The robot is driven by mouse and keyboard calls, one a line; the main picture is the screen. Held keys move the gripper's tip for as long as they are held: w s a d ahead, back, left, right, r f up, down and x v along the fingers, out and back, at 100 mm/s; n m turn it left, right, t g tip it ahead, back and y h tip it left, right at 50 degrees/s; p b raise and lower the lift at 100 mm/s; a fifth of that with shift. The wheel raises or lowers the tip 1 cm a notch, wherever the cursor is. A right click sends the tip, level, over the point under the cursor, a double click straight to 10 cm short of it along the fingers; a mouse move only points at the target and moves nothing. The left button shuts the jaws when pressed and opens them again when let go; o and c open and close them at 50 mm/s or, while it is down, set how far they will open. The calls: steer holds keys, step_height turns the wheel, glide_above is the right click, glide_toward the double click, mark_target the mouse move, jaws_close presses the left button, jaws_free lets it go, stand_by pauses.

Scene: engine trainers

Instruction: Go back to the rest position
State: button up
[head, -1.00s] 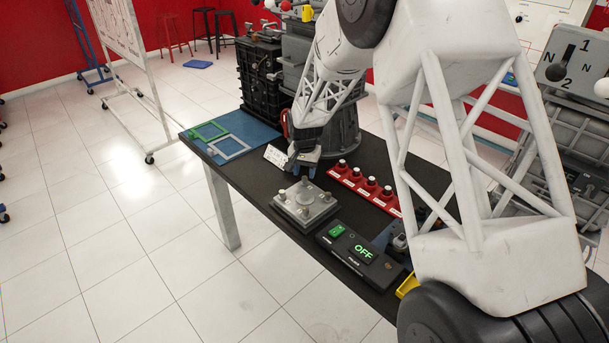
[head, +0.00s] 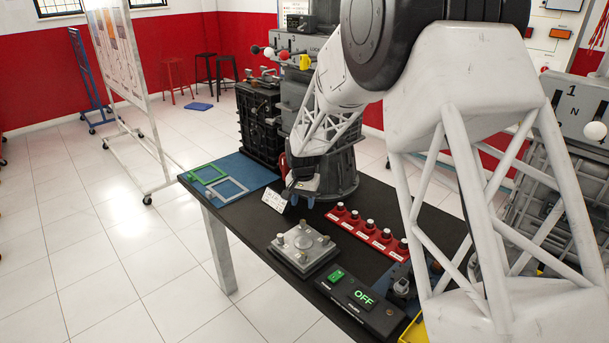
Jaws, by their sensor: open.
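My gripper (head: 303,196) hangs over the black table (head: 262,222), in front of the round grey housing (head: 340,175). It is small in the head view, its jaws are apart, and I see nothing held in it. My white arm comes down from the upper right and hides part of the table's right side.
Below my gripper are a grey plate with bolts (head: 303,247), a control box reading OFF (head: 362,300) and a red strip with black knobs (head: 368,233). A white card (head: 275,198) stands close to my gripper. Green (head: 208,172) and grey frames (head: 227,189) lie on a blue mat (head: 256,176).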

steer(key=s+d+r+n+t, duration=0.1)
steer(key=s+d+r, duration=0.6)
steer(key=s+r, duration=0.35)
steer(key=s+d+r, duration=0.6)
steer(key=s+r, duration=0.3)
steer(key=s, duration=0.3)
steer(key=s+d+n, duration=0.1)
steer(key=s+d, duration=0.2)
steer(key=s, duration=1)
steer(key=s+d+r+n+t, duration=0.1)
steer(key=s+d, duration=0.3)
steer(key=s, duration=0.9)
steer(key=shift+d+r+t, duration=0.25)
steer(key=shift+r+t, duration=0.05)
